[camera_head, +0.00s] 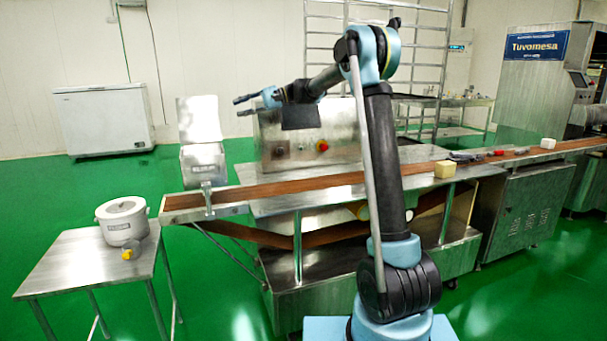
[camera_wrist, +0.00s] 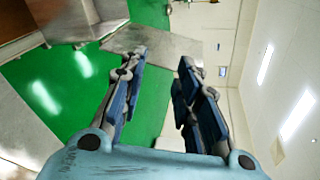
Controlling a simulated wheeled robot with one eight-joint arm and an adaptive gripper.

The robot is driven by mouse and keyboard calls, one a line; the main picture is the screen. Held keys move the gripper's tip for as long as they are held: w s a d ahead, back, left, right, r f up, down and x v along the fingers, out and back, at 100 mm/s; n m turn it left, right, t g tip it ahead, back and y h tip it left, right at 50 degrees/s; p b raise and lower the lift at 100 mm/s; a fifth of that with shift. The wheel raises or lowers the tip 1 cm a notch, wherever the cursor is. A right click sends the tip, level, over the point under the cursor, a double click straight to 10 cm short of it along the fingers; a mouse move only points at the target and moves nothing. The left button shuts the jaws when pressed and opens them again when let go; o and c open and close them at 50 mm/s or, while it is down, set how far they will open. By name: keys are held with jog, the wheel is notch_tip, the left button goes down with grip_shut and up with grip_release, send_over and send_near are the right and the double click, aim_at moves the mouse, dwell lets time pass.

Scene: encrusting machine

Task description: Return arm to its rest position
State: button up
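My arm stands raised in the head view, its upper part bent to the left. My gripper (camera_head: 240,106) points left, high above the conveyor. It also shows in the wrist view (camera_wrist: 163,60). Its two fingers are spread apart, with nothing between them. It touches nothing. In the wrist view, green floor and the white wall lie beyond the fingers.
A steel table (camera_head: 62,265) at left holds a white pot (camera_head: 122,222) and a small yellow object (camera_head: 129,254). A metal rack (camera_head: 423,60) stands behind. Green floor is open at left.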

jog(key=s+d+f+t+h, duration=0.3)
jog(key=s+d+f+h, duration=0.1)
jog(key=s+d, duration=0.85)
jog(key=s+d+f+t+h, duration=0.3)
jog(key=s+d+f+h, duration=0.7)
jog(key=s+d+f, duration=1.9)
jog(key=s+d, duration=0.3)
jog(key=s, duration=0.1)
jog(key=shift+f+n+h, duration=0.3)
jog(key=shift+f+n, duration=0.1)
jog(key=shift+a, duration=0.1)
